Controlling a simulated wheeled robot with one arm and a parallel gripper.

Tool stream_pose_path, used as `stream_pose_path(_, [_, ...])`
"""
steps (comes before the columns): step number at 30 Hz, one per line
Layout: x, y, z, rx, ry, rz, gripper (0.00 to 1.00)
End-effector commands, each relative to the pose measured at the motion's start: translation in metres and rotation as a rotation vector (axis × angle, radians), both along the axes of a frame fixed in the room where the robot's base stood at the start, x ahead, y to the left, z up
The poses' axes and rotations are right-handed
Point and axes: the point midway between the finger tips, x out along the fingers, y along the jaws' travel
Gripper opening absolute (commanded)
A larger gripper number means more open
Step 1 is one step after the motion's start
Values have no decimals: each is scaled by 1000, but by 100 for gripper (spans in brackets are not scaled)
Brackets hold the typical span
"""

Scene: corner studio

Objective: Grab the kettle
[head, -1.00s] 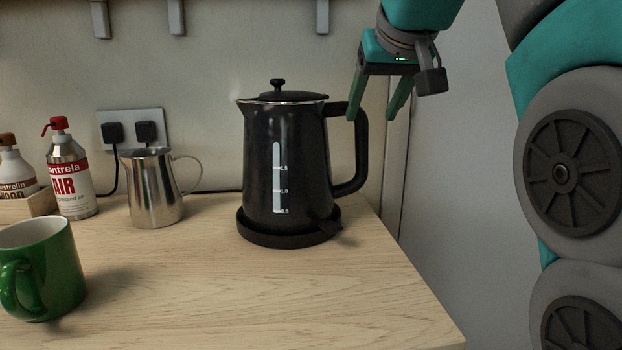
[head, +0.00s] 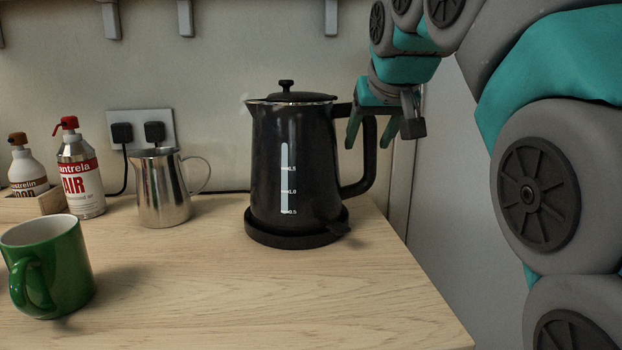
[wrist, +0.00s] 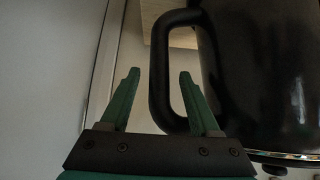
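The black kettle (head: 265,165) stands upright on its round black base (head: 290,238) near the right end of the counter. Its loop handle (head: 368,165) points right; the handle also shows in the wrist view (wrist: 160,75). My gripper (head: 368,143) is open at the upper part of the handle. In the wrist view my gripper (wrist: 158,75) has its two green fingers spread, with the handle's outer bar seen between them. I cannot tell whether the fingers touch the handle. The fingers appear empty of any grip.
A steel jug (head: 160,190) stands left of the kettle, with a green mug (head: 60,270) at the front left. An air can (head: 82,175) and a white bottle (head: 27,172) are farther left. The wall is close behind; the front counter (head: 240,305) is clear.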

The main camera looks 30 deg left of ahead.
Motion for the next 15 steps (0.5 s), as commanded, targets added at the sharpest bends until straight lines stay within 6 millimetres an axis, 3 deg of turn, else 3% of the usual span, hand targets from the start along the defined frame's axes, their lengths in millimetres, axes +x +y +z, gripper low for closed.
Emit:
stream_pose_path(2, [0, 0, 0, 0, 0, 0, 53])
stream_pose_path(15, [0, 0, 0, -1, 1, 0, 4])
